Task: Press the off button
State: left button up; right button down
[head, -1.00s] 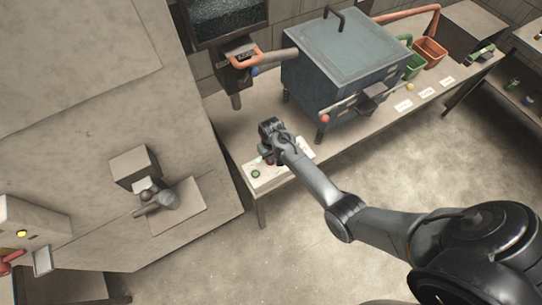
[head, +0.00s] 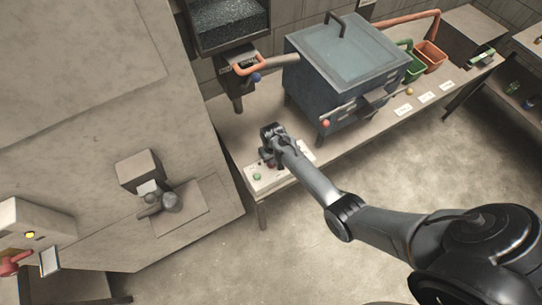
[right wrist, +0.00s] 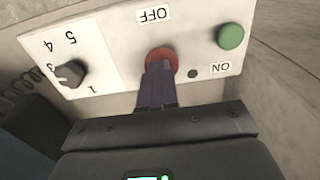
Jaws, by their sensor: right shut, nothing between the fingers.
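The control box (head: 267,181) sits at the near left end of the long bench. In the right wrist view its white panel (right wrist: 105,45) shows a red button (right wrist: 163,58) beside an "OFF" label, a green button (right wrist: 230,36) near an "ON" label, and a black dial (right wrist: 70,74) with numbers. The green button also shows in the head view (head: 257,177). My right gripper (head: 270,160) is shut and empty. In the right wrist view its fingertips (right wrist: 160,75) overlap the red button's lower part; I cannot tell whether they press it. My left gripper is not in view.
A large blue-grey lidded box (head: 345,70) stands on the bench behind my right arm. An orange-handled device (head: 243,66) is at its left. Green and orange bins (head: 430,57) stand farther right. Open floor (head: 300,240) lies in front of the bench.

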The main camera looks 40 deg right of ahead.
jog(key=r+p, duration=0.1)
jog(key=r, duration=0.1)
jog(key=r+p, duration=0.1)
jog(key=r, duration=0.1)
jog(key=shift+w+d+p, duration=0.1)
jog(key=shift+w+p, duration=0.2)
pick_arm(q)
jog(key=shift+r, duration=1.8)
pick_arm(e)
notch_tip(320, 180, up, 9)
jog(key=shift+w+r, duration=0.15)
jog(key=shift+r, duration=0.05)
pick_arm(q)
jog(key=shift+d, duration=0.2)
